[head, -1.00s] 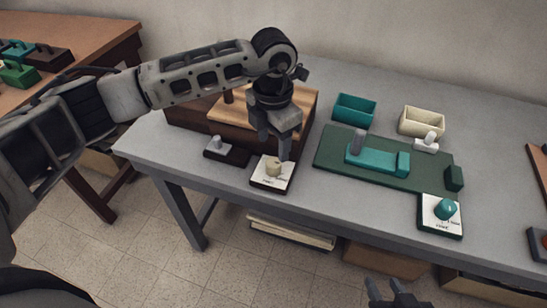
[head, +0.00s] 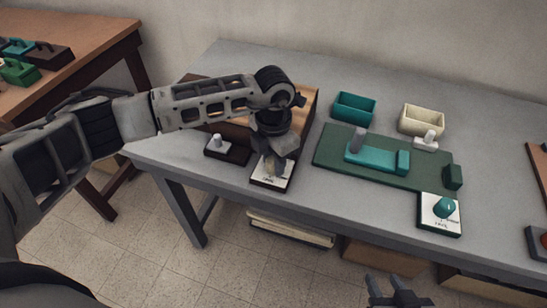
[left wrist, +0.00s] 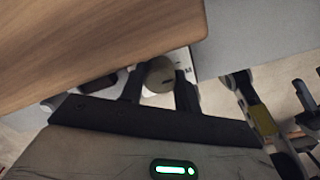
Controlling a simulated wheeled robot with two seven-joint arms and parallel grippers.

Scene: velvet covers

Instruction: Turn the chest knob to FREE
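The chest (head: 312,104) is a brown wooden box at the left of the grey table. Its white dial plate (head: 285,180) is in front of it. My left gripper (head: 270,172) is lowered over this plate and hides most of the knob in the head view. In the left wrist view, the round beige knob (left wrist: 160,76) with a dark mark lies between the two fingers of my left gripper (left wrist: 160,92). I cannot tell whether they press on it. The plate's lettering is too small to read. My right gripper (head: 390,290) is empty and open, in front of the table.
A dark block with a grey peg (head: 217,142) stands left of the plate. To the right is a green board (head: 330,148) with a teal latch (head: 375,157) and a teal knob (head: 444,208). Teal (head: 353,108) and cream (head: 421,121) bins stand behind it.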

